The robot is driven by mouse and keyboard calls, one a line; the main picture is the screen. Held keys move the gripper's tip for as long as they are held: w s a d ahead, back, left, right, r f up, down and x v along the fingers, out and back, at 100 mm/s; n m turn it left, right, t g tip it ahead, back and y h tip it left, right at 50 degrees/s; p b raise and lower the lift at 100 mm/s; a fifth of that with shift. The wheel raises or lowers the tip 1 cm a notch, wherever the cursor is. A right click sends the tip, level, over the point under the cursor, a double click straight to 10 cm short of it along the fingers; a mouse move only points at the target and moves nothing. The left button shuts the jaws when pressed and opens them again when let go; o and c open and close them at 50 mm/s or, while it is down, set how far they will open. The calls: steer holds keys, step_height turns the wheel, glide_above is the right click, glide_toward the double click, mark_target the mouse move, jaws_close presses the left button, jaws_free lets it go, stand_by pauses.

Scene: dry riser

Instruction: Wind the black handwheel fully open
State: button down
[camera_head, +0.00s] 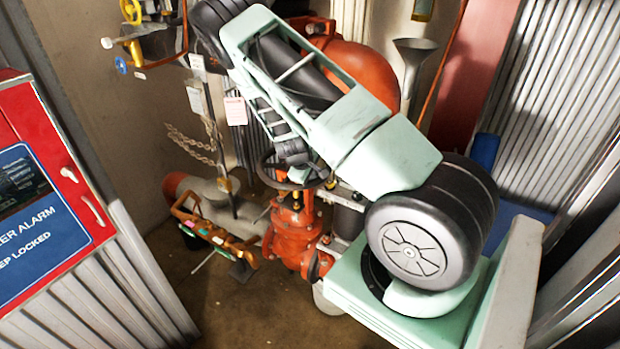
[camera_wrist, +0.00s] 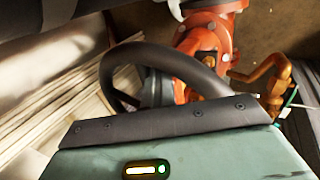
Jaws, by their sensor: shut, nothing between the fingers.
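The black handwheel (camera_head: 262,173) sits on top of an orange-red valve (camera_head: 291,234) in the middle of the head view. In the wrist view the handwheel's curved rim (camera_wrist: 187,63) rises just beyond my gripper's body, with the red valve (camera_wrist: 203,42) behind it. My gripper (camera_head: 298,173) points down at the wheel, its tip over the wheel's area. It is shut with nothing in it. The fingertips are hard to see, and I cannot tell whether they touch the rim or a spoke. My gripper hides part of the wheel.
A red alarm cabinet (camera_head: 40,190) stands at the left. A hanging chain (camera_head: 190,147), an orange clamp-like fitting (camera_head: 210,228) and a large red vessel (camera_head: 362,68) are close around the valve. Corrugated panels (camera_head: 556,90) bound the right side. Some floor (camera_head: 225,310) is clear in front.

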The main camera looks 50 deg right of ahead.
steer(key=shift+s+f, duration=0.1)
steer(key=shift+s, duration=0.15)
steer(key=r+p, duration=0.1)
steer(key=r, duration=0.1)
steer(key=r+p, duration=0.1)
steer(key=a+r+p, duration=0.1)
steer(key=r+p, duration=0.1)
steer(key=shift+w+r, duration=0.2)
steer(key=shift+r, duration=0.15)
steer(key=shift+d, duration=0.1)
